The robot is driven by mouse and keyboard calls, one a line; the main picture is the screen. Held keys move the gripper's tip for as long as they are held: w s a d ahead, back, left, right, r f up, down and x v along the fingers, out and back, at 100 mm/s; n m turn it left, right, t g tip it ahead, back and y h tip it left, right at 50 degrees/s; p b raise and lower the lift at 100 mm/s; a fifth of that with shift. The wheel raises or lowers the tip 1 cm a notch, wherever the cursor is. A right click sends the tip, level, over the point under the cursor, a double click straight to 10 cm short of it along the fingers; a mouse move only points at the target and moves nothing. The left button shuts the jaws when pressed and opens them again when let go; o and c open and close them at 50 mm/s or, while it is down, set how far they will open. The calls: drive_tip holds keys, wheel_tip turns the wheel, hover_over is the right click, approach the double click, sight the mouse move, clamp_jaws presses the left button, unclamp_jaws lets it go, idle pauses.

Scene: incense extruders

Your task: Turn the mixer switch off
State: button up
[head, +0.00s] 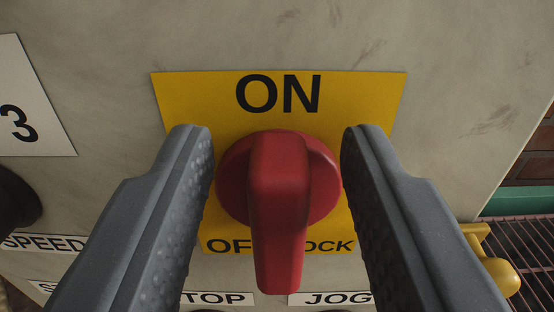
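The mixer switch (279,185) is a red rotary knob with a round base and a raised bar handle. It sits on a yellow plate (350,95) marked ON above and OFF LOCK below; the lower label is partly hidden behind the handle. The handle runs up and down in the picture, its lower end reaching past the plate's lower label. I cannot tell which end is the pointer. My gripper (276,140) is open, one grey finger on each side of the knob. Gaps show between the fingers and the handle; the left finger is very close to the round base.
The grey panel (450,110) carries a white plate with a 3 (30,110), a dark knob (15,200) at left, and SPEED, STOP and JOG labels (330,299) below. A yellow fitting (495,270) and a dark rack (525,245) are at right.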

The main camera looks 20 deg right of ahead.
drive_tip(key=shift+c, duration=0.4)
clamp_jaws()
drive_tip(key=shift+a, duration=0.15)
